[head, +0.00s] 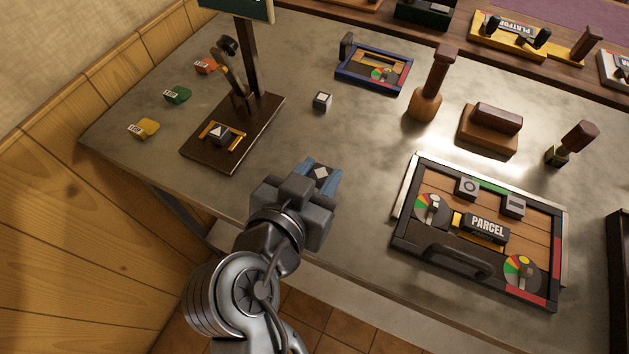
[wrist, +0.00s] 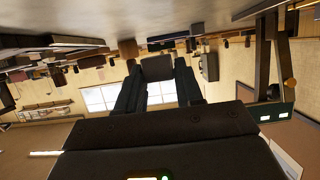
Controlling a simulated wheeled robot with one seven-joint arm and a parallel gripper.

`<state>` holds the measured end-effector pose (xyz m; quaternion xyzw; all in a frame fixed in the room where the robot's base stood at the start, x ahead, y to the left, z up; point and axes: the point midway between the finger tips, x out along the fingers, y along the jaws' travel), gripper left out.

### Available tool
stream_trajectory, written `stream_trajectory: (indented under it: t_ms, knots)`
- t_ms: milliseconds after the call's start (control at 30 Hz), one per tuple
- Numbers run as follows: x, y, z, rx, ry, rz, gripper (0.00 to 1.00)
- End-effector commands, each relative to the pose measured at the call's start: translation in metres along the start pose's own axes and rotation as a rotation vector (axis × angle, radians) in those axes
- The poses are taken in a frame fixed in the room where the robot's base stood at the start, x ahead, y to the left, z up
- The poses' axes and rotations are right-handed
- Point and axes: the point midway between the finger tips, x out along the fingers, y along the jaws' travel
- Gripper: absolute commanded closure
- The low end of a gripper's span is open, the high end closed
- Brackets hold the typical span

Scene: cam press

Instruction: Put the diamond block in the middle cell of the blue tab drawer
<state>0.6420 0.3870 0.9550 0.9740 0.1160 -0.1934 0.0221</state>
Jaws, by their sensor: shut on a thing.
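My gripper (head: 322,180) is shut on a dark block with a white diamond on its top face, the diamond block (head: 320,173). It holds the block over the front edge of the table, left of the large parcel tray. The wrist view shows the block (wrist: 157,68) between the two dark fingers. A small blue-framed tray (head: 347,76) with a dark upright piece at its left stands at the back of the table, well away from my gripper. I cannot tell whether it is the blue tab drawer, and its cells are not clear.
A dark press stand (head: 194,153) with a triangle block (head: 219,134) stands at the left. A small pale-topped block (head: 322,101) lies mid-table. Orange, green and yellow tabs (head: 177,95) lie far left. A large parcel tray (head: 400,240) and several wooden-handled stamps (head: 428,95) occupy the right.

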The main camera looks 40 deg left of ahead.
Motion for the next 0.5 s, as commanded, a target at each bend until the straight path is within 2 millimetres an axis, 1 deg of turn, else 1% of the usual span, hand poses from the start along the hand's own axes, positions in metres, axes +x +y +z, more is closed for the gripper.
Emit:
stream_trajectory:
  t_ms: [33,167,400,500]
  knots:
    - [0.003,-0.005,0.001,0.000,0.000,-0.001,1.00]
    - [0.007,-0.009,0.005,-0.002,0.000,0.000,1.00]
    - [0.018,-0.008,0.035,-0.004,-0.001,0.000,1.00]
    - [0.021,-0.008,0.040,-0.001,0.000,0.000,1.00]
